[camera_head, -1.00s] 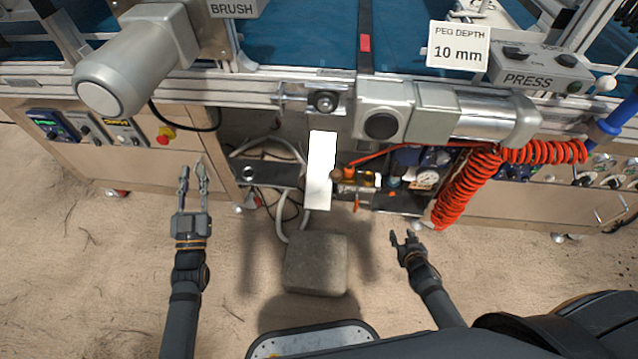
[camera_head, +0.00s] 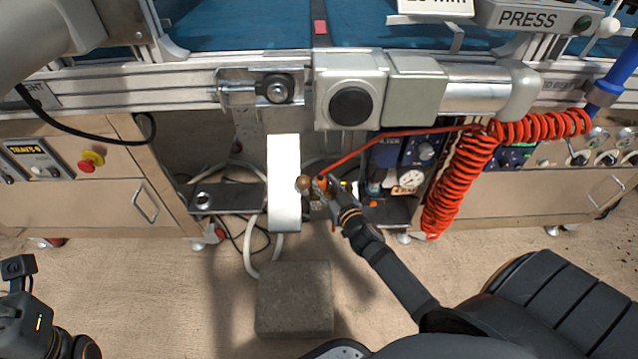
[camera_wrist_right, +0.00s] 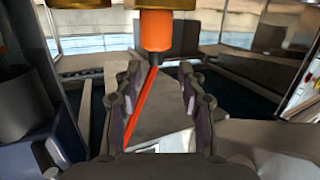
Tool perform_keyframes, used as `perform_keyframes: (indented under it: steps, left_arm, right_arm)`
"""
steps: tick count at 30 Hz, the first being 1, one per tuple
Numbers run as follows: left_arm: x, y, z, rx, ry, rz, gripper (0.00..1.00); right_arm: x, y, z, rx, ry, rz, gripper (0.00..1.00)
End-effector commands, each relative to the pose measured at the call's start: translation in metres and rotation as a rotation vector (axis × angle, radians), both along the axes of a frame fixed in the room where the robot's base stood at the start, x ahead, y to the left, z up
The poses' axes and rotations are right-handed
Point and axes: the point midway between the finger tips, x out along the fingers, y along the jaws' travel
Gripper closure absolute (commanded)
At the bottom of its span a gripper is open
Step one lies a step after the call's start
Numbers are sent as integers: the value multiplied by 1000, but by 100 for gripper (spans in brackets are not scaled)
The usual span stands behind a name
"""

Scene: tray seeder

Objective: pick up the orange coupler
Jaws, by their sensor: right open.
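The orange coupler (camera_head: 322,184) is a small orange piece under the machine's rail, partly hidden by my right gripper in the head view. My right gripper (camera_head: 330,196) is at the coupler. In the wrist view its open fingers (camera_wrist_right: 160,75) stand left and right of the coupler's line, with the coupler just past the tips. I see no firm contact. Part of my left arm (camera_head: 25,310) shows at the lower left; its fingers are unclear.
A white upright plate (camera_head: 284,180) stands just left of the coupler. A coiled orange hose (camera_head: 465,190) hangs to the right. A round gauge (camera_head: 410,180) sits behind my right arm. A grey block (camera_head: 294,300) rests on the floor. A motor housing (camera_head: 349,100) overhangs the area.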

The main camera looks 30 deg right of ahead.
Motion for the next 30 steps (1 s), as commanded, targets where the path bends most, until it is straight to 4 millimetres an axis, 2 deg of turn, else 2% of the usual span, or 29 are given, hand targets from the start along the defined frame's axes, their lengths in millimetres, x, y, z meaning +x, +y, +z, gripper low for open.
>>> perform_keyframes:
  steps: [5, 13, 21, 23, 30]
  left_arm:
    - [0, 0, 0, 0, 0, -1, 77]
    - [0, 0, 3, -1, 0, -2, 77]
    - [0, 0, 3, -2, 0, -2, 77]
    - [0, 0, 3, -2, 0, -2, 77]
    - [0, 0, 2, 0, 1, -3, 77]
  right_arm:
    - [6, -1, -1, -1, 0, 0, 60]
    - [48, -8, -6, 1, 0, -1, 60]
    - [53, -8, -8, -1, 1, 0, 60]
    - [53, -8, -8, -1, 1, 0, 65]
    - [53, -8, -8, -1, 1, 0, 98]
